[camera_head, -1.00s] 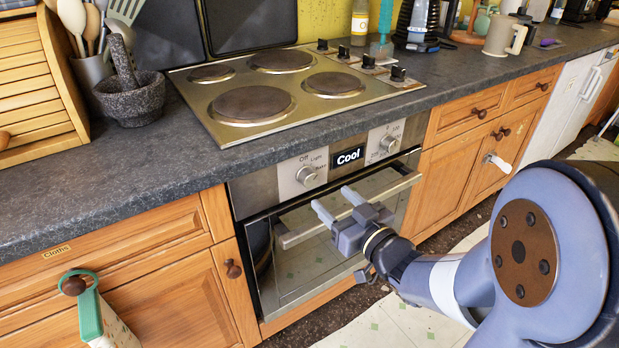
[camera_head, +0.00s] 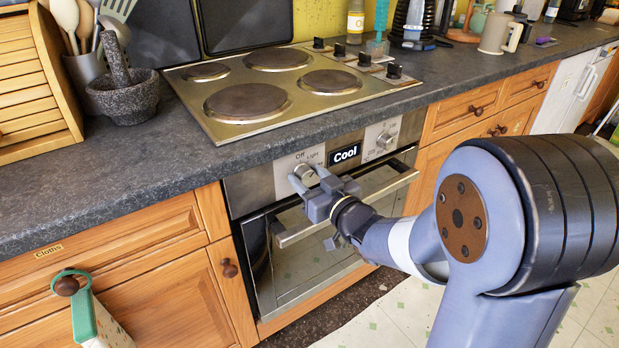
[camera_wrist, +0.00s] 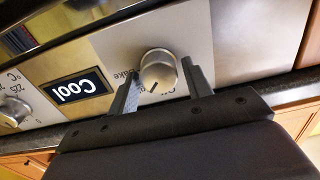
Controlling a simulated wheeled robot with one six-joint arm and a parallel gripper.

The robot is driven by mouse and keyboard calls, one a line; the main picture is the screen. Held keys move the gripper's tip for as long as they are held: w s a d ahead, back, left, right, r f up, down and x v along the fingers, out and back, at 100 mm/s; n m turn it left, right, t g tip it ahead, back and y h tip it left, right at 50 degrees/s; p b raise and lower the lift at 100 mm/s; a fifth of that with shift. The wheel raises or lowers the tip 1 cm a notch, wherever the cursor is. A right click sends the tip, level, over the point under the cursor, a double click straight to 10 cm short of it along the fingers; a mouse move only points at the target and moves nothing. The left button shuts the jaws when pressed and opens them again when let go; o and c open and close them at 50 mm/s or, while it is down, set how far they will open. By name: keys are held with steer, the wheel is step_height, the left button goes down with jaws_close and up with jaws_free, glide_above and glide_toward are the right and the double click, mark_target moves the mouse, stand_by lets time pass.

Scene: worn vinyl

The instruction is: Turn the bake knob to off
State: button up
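The bake knob (camera_head: 305,172) is a round silver knob on the left of the oven's control panel, with Off and Light printed around it. In the wrist view, which is turned upside down, the knob (camera_wrist: 158,68) shows a dark pointer line aimed down and slightly left. My gripper (camera_head: 307,176) is at the panel in front of this knob. In the wrist view my gripper (camera_wrist: 160,80) is open, with one finger on each side of the knob. A gap shows at the left finger; whether the right finger touches is unclear.
A display reading Cool (camera_head: 346,153) and a second knob (camera_head: 385,140) sit to the right on the panel. The oven door handle (camera_head: 350,208) juts out just below my gripper. The counter edge (camera_head: 260,150) overhangs above the panel.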

steer(key=c, duration=0.7)
steer(key=shift+c, duration=0.2)
steer(key=shift+f+n+b, duration=0.1)
steer(key=shift+n+b, duration=0.2)
steer(key=shift+b, duration=0.2)
steer(key=n+b, duration=0.2)
steer(key=b, duration=0.1)
steer(key=shift+f+n, duration=0.15)
steer(key=shift+n, duration=0.25)
steer(key=n+b, duration=0.2)
steer(key=n, duration=0.1)
steer(key=shift+a+b, duration=0.1)
steer(key=shift+b, duration=0.25)
steer(key=shift+n+b, duration=0.85)
steer(key=shift+n, duration=0.35)
